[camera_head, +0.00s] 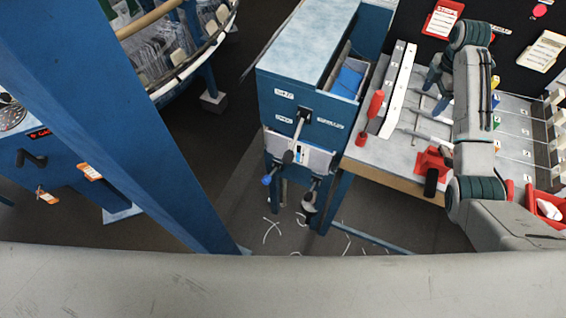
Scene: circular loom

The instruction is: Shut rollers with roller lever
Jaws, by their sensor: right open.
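The blue roller cabinet (290,88) stands in the middle, with a labelled front. A roller lever (299,132) is mounted on that front, a thin metal bar slanting down to a dark grip. Below it is a pale panel (308,157), with a blue-ended handle (267,180) and a dark knob (308,204) lower down. I cannot tell whether the rollers are shut. My right gripper (438,95) is open over the workbench, to the right of the cabinet and apart from the lever. My left gripper is out of view.
The workbench (388,153) holds a red screwdriver (371,106), a red tool (432,165) and a red bin (546,208). A blue post (110,130) and the loom ring (190,62) stand left. Pale scraps lie on the floor under the cabinet.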

